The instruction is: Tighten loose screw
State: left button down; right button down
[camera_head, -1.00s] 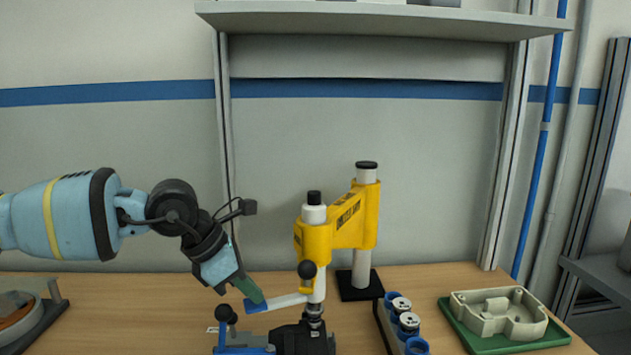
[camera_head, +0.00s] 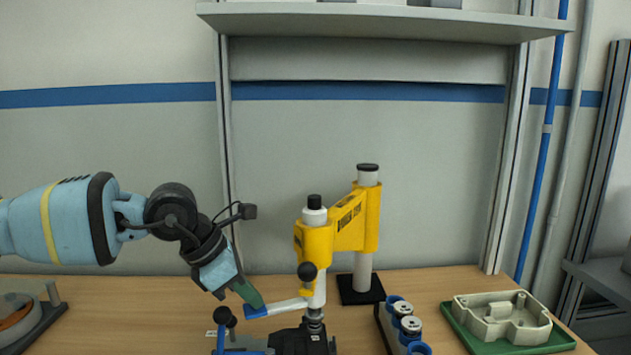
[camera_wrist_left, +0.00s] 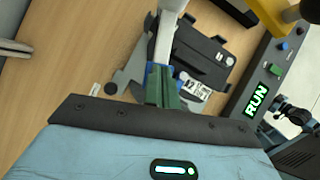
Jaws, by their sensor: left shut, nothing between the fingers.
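No loose screw can be made out in either view. A yellow press (camera_head: 345,228) stands on the bench, with a white lever (camera_head: 288,306) reaching left to a blue end (camera_head: 256,312). My left gripper (camera_head: 257,302), with green fingers, points down at this blue end; its fingers are shut with nothing between them. In the left wrist view the fingers (camera_wrist_left: 163,90) overlap the blue end, and I cannot tell whether they touch it. A black fixture (camera_head: 305,341) sits under the press. My right gripper is not in view.
A rack with blue-and-white round parts (camera_head: 402,325) stands right of the press. A beige housing (camera_head: 503,316) lies in a green tray (camera_head: 456,330) further right. A dark-based device (camera_head: 40,325) is at far left. In the left wrist view a panel shows RUN (camera_wrist_left: 256,100).

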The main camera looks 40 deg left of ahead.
pick_arm(q)
jog(key=shift+f+b, duration=0.1)
jog(key=shift+b, duration=0.2)
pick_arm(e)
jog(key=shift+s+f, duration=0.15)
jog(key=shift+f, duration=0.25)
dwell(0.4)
pick_arm(q)
jog(key=shift+s+f, duration=0.1)
jog(key=shift+f, duration=0.05)
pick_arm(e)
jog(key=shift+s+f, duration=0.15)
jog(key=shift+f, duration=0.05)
pick_arm(q)
jog(key=shift+b, duration=0.5)
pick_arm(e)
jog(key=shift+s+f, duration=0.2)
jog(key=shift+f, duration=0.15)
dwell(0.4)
